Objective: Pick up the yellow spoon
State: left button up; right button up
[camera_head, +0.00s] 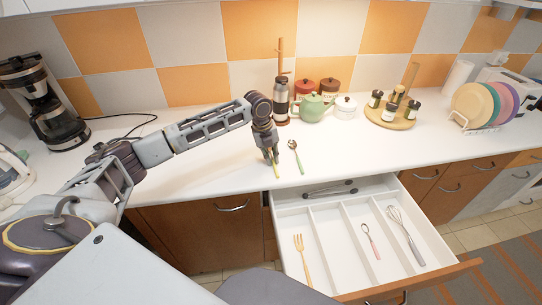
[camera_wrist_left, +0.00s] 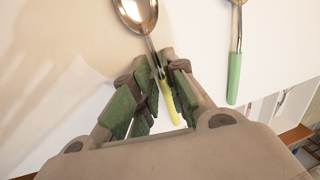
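The yellow spoon has a metal bowl (camera_wrist_left: 136,12) and a yellow handle, which shows below my left gripper in the head view (camera_head: 276,171). My left gripper (camera_head: 270,158) points down at the white counter. In the left wrist view its green-padded fingers (camera_wrist_left: 165,65) are close together, one on each side of the handle near the neck, and look shut on it. The bowl is beyond the fingertips there and hidden by the gripper in the head view. I cannot tell any gap under the spoon. My right gripper is not in view.
A green-handled spoon (camera_head: 295,155) lies just right of the gripper. Behind stand a grinder (camera_head: 282,102), a green teapot (camera_head: 312,108) and a white pot (camera_head: 345,107). The open drawer (camera_head: 322,226) below holds a fork (camera_head: 302,258), a pink spoon (camera_head: 370,240) and a whisk (camera_head: 403,232).

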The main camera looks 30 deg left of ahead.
aim_at(272, 159)
pick_arm(q)
grip_shut()
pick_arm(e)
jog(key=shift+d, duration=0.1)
pick_arm(q)
jog(key=shift+r, duration=0.15)
jog(key=shift+r, duration=0.5)
notch_tip(272, 159, up, 9)
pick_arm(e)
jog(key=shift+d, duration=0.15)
pick_arm(q)
jog(key=shift+f, duration=0.1)
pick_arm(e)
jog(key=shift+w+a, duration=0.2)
